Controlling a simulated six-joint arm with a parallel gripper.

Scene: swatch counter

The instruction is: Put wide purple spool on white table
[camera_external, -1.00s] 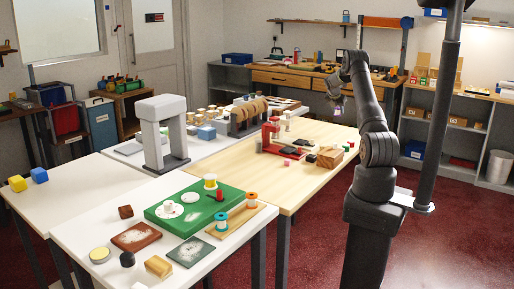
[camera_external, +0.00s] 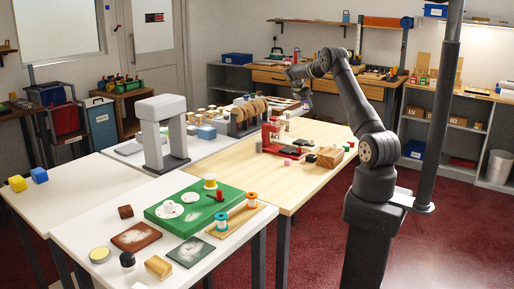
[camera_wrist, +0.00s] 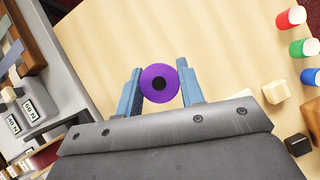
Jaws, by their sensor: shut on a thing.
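The wide purple spool (camera_wrist: 147,84) sits between the two blue-grey fingers of my gripper (camera_wrist: 161,92) in the wrist view. It shows as a purple disc with a dark centre hole. My gripper is shut on it and holds it above the light wood table. In the external view my gripper (camera_external: 306,101) hangs over the far end of that table; the spool is too small there to make out clearly. White tabletops stand at the front (camera_external: 92,232), at the left (camera_external: 85,185) and at the back (camera_external: 194,152); I cannot tell which one is meant.
The light wood table (camera_external: 318,182) carries a red stand (camera_external: 270,138), a wooden block (camera_external: 330,157) and small spools. The front white top holds a green mat (camera_external: 170,216) and several small items. A grey arch (camera_external: 164,135) stands behind. The left top is mostly bare.

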